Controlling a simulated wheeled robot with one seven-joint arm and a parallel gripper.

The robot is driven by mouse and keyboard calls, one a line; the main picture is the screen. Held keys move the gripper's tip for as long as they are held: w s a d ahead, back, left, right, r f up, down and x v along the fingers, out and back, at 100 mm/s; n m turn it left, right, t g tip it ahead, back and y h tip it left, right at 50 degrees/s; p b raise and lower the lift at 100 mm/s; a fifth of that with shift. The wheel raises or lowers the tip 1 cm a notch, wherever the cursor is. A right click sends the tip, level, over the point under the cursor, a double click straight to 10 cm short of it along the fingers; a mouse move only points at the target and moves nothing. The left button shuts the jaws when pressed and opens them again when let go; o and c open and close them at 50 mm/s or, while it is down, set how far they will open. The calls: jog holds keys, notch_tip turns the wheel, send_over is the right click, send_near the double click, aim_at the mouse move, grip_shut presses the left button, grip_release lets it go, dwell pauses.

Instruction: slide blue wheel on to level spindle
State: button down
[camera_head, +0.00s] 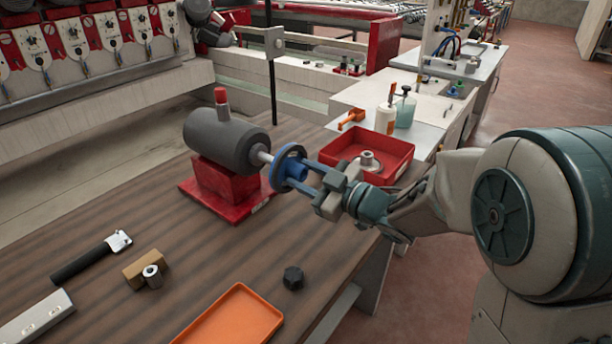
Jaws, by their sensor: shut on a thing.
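The blue wheel (287,168) is a disc with a blue hub, held upright by my gripper (306,181). My gripper is shut on the hub, reaching in from the right. The level spindle (261,157) is a pale shaft that sticks out to the right from a grey cylindrical motor (220,142) on a red base (222,190). The wheel is at the spindle's free end, roughly in line with it.
A red tray (385,150) with a metal part lies just behind my gripper. A dark hex nut (293,278), an orange tray (232,318), a metal bushing (152,276), a tan block (138,269) and a black-handled tool (90,257) lie on the wooden bench (215,262). A thin black post (271,70) stands behind.

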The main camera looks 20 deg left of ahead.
jog(key=shift+b+x, duration=0.75)
jog(key=shift+x, duration=3)
jog(key=c, duration=0.8)
grip_release()
jog(key=shift+c, duration=0.2)
jog(key=shift+f, duration=0.1)
jog(key=shift+d, duration=0.3)
jog(key=b+v, duration=0.1)
jog(key=v, duration=1.2)
jog(key=shift+s, duration=0.15)
jog(key=shift+d, duration=0.15)
